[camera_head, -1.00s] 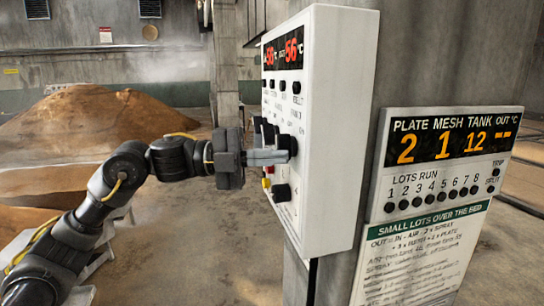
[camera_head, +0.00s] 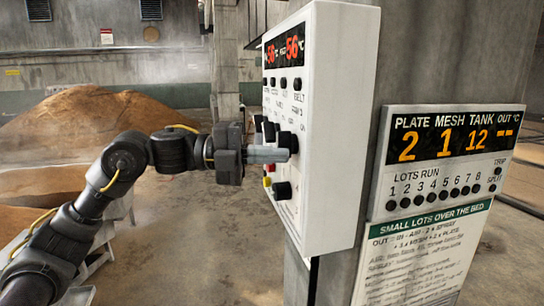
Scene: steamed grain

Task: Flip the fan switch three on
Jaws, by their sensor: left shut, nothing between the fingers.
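The white control box (camera_head: 335,120) is mounted on a grey column, with its control face turned to the left. Its face carries a red display reading 56 (camera_head: 284,48), a row of small black knobs, and larger black switches (camera_head: 287,141) at mid-height. Which switch is fan switch three cannot be read from the labels. My left gripper (camera_head: 278,155) is shut and empty, its fingertips at the larger switches and overlapping the lowest of them in the picture. Whether they touch it cannot be told. My right gripper is not in view.
Red and yellow buttons (camera_head: 267,182) and a black knob (camera_head: 282,191) sit below the fingertips. A second panel (camera_head: 445,160) reading 2, 1, 12 hangs on the column at right. Grain heaps (camera_head: 95,125) lie behind my arm. Open floor lies left of the box.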

